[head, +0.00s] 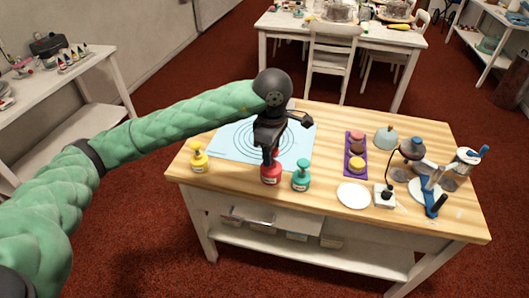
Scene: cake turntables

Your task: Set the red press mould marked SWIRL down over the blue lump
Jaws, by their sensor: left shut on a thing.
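The red press mould (271,175) is at the front left of the wooden table, between a yellow mould (199,159) and a teal mould (301,177). My left gripper (269,156) points down from above and is shut on the top of the red mould. The SWIRL marking is too small to read. I cannot tell whether the mould touches the table or hangs just above it. I make out no blue lump; the gripper and arm hide part of the table. My right gripper is not in view.
A pale blue mat with rings (227,143) lies behind the moulds. Right of it are a purple tray (348,168) with several coloured lumps, a grey dome (386,138), a white plate (353,196), a lamp (411,149), a blue tool (432,197) and a glass jar (460,170).

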